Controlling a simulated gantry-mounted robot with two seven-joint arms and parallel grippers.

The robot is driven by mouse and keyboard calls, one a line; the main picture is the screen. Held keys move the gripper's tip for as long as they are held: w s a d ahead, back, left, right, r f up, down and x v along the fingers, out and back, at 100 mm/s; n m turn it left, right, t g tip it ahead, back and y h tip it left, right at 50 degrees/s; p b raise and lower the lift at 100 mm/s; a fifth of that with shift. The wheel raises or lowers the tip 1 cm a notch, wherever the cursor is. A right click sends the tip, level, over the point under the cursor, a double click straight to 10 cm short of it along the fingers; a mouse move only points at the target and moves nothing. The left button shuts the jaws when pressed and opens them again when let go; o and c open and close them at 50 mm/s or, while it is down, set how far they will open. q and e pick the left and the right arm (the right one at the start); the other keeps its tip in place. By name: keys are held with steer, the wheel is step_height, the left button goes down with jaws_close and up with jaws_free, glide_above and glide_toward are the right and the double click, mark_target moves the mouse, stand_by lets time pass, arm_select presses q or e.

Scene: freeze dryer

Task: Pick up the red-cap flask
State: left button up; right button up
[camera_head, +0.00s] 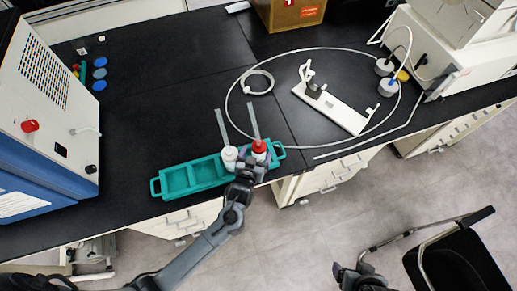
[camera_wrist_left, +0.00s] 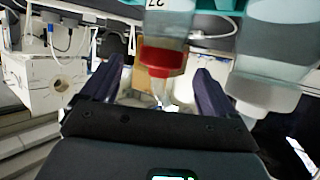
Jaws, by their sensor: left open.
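The red-cap flask (camera_head: 259,147) stands at the right end of the teal rack (camera_head: 171,186) in the head view. A white-cap flask (camera_head: 229,154) stands just left of it. My left gripper (camera_head: 253,165) is at the front of the red-cap flask, close to it. In the left wrist view, which looks upside down, the red cap (camera_wrist_left: 163,57) appears between the two open fingers (camera_wrist_left: 157,80). The white cap (camera_wrist_left: 262,93) is outside the right-hand finger. Contact cannot be told. My right gripper (camera_head: 352,275) is low in the head view, away from the bench; its jaws are unclear.
Thin rods rise behind both flasks. A white stand (camera_head: 330,108) and a looped tube (camera_head: 234,92) lie to the right on the black bench (camera_head: 150,120). A blue-and-white machine (camera_head: 45,110) is at left. A chair (camera_head: 460,250) stands at lower right.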

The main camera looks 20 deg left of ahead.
mark_target(260, 145)
arm_select(q)
steer(key=shift+f+x, duration=0.15)
steer(key=shift+x, duration=1.5)
steer(key=shift+f+x, duration=0.15)
steer(key=shift+x, duration=1.5)
steer(key=shift+s, duration=0.15)
steer(key=c, duration=1.5)
steer(key=shift+r, duration=0.1)
